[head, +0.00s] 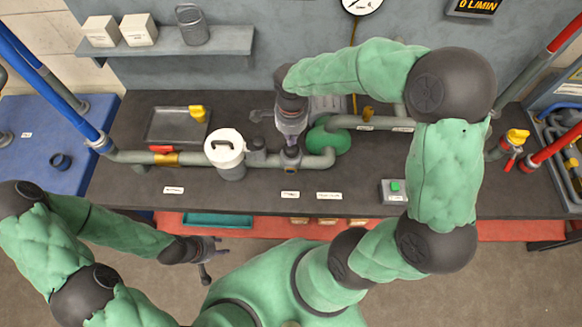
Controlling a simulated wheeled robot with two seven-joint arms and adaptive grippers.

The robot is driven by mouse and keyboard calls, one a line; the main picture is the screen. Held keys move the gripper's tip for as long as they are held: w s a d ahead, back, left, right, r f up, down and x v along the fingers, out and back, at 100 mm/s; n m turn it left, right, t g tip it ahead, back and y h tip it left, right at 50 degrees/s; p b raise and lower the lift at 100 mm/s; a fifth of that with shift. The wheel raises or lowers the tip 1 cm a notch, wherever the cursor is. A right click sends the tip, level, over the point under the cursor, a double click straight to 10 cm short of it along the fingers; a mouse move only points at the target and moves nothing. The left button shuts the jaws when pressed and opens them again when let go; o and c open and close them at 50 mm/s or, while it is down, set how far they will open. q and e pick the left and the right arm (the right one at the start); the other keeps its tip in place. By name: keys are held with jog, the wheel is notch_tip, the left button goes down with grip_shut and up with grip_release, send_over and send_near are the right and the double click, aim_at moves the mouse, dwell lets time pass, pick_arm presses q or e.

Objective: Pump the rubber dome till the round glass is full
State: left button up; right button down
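A small dark grey domed part (257,146) sits on the grey pipe just right of the white-lidded pot; it may be the rubber dome. My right gripper (291,139) points down just above and behind the round fitting, to the right of the domed part. Its fingertips are too unclear to show their opening or contact. My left gripper (218,245) is in front of the bench, away from these parts, with its finger opening unclear.
The white-lidded pot (226,152) and a green motor (328,140) flank the area. A green-button box (394,191) stands at the right front. The front bench strip (240,198) is mostly clear.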

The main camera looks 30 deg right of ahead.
jog(key=shift+f, duration=0.3)
dwell(0.4)
jog(key=shift+f+b, duration=0.3)
jog(key=shift+b, duration=0.2)
jog(key=shift+f+b, duration=1.05)
jog(key=shift+f, duration=0.15)
jog(key=shift+r, duration=0.15)
jog(key=shift+r+p, duration=1.05)
jog(key=shift+r, duration=0.55)
jog(key=shift+r, duration=0.1)
notch_tip(320, 180, up, 7)
jog(key=p, duration=0.4)
jog(key=shift+p, duration=0.3)
jog(key=shift+s, duration=0.1)
